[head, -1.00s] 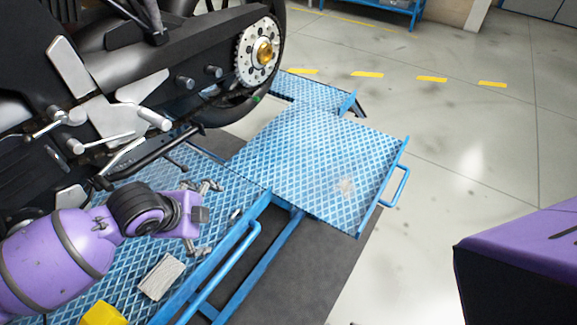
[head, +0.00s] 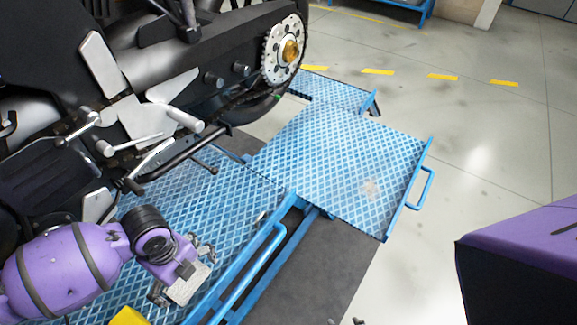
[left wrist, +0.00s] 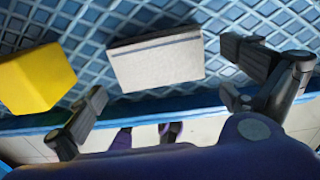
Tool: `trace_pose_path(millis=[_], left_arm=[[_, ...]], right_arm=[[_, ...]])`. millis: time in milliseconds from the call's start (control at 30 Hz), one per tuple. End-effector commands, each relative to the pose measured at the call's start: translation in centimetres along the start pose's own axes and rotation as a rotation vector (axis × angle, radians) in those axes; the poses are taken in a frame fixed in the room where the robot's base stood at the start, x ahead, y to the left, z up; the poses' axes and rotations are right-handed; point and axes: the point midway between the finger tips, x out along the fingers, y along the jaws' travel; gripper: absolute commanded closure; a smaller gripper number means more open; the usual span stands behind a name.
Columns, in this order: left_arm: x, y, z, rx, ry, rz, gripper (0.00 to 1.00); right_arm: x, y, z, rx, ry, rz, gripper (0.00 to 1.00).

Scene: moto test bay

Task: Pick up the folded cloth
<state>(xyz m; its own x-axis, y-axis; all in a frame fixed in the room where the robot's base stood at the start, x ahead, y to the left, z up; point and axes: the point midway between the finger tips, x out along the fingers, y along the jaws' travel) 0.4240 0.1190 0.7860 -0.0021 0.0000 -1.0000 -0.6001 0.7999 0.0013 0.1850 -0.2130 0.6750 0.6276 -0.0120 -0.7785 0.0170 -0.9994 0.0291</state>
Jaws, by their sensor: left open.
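The folded cloth (head: 188,284) is a flat, pale grey-white rectangle on the blue diamond-plate platform, near its front edge. It shows whole in the left wrist view (left wrist: 157,60), lying flat. My left gripper (head: 182,271) is over the cloth in the head view, its fingers on either side of it. In the left wrist view my left gripper (left wrist: 164,90) is open and empty, with the cloth ahead of and between the spread fingers, not gripped. The gripper hides part of the cloth in the head view. My right gripper is not in view.
A yellow block (left wrist: 35,78) lies left of the cloth in the left wrist view. A blue rail (head: 248,270) runs along the platform edge. The motorcycle (head: 150,110) stands close behind my left arm. A small item (head: 260,216) lies on the platform. The right-hand plate (head: 335,165) is clear.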

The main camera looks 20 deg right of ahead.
Motion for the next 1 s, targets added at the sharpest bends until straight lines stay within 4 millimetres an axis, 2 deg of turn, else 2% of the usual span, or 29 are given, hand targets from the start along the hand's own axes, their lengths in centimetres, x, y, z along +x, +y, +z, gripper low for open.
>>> trace_pose_path(millis=[133,400,700,1000], left_arm=[[1.8,0.0,-0.1,0.0,0.001,0.0,0.0],[2.0,-0.1,0.0,0.0,-0.001,-0.002,0.0],[2.0,-0.1,0.0,0.0,-0.001,-0.002,0.37],[1.8,-0.1,0.1,0.0,-0.001,-0.003,0.37]], right_arm=[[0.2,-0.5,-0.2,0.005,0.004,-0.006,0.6],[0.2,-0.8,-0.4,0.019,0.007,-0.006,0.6],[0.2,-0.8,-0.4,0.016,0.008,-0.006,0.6],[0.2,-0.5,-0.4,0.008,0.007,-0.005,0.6]])
